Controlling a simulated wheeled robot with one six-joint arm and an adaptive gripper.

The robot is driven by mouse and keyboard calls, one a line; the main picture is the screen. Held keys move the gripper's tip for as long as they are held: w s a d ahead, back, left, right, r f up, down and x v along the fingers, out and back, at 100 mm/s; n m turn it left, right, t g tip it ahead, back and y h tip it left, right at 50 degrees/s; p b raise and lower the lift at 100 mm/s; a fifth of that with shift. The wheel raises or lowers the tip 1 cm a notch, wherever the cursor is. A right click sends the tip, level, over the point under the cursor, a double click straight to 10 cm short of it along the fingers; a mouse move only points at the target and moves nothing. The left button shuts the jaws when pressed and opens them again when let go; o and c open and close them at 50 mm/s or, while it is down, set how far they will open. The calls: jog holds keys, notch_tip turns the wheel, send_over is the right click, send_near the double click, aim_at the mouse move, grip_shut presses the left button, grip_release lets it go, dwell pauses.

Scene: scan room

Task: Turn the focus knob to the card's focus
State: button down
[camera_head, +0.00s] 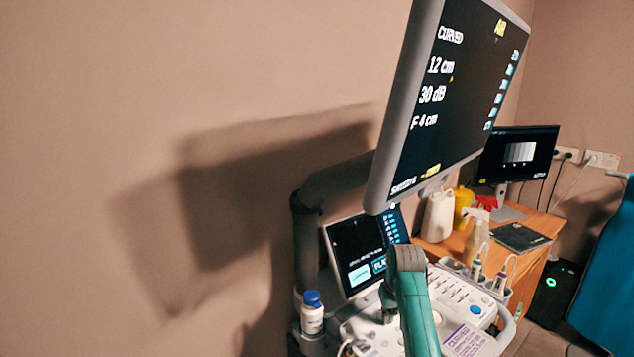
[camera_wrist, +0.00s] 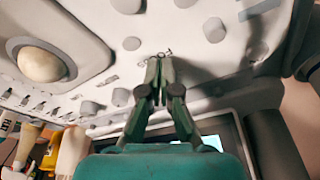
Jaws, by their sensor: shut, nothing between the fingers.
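The large monitor (camera_head: 465,80) reads CURVED, 12 cm, 30 dB and F 4 cm. A card with a purple band (camera_head: 463,339) lies at the console's front; its text is too small to read fully. The console panel (camera_head: 460,290) carries several round grey knobs, and I cannot tell which is the focus knob. In the wrist view my gripper (camera_wrist: 158,64) is shut and empty, its tips close to the panel by a small dark marking. I cannot tell whether the tips touch the panel.
A touch screen (camera_head: 366,250) stands behind the panel. A white bottle with a blue cap (camera_head: 312,313) is at the console's left. Probes (camera_head: 476,271) sit in holders at the right. A trackball (camera_wrist: 41,65) shows in the wrist view. Bottles stand on the wooden desk (camera_head: 535,225).

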jog(key=shift+a, duration=0.7)
dwell(0.5)
jog(key=shift+s, duration=0.4)
jog(key=shift+w+v, duration=0.25)
jog(key=shift+v, duration=0.7)
jog(key=shift+w+v, duration=0.2)
jog(key=shift+v, duration=0.8)
jog(key=shift+w+v, duration=0.25)
jog(key=shift+v, duration=0.7)
jog(key=shift+r, duration=0.2)
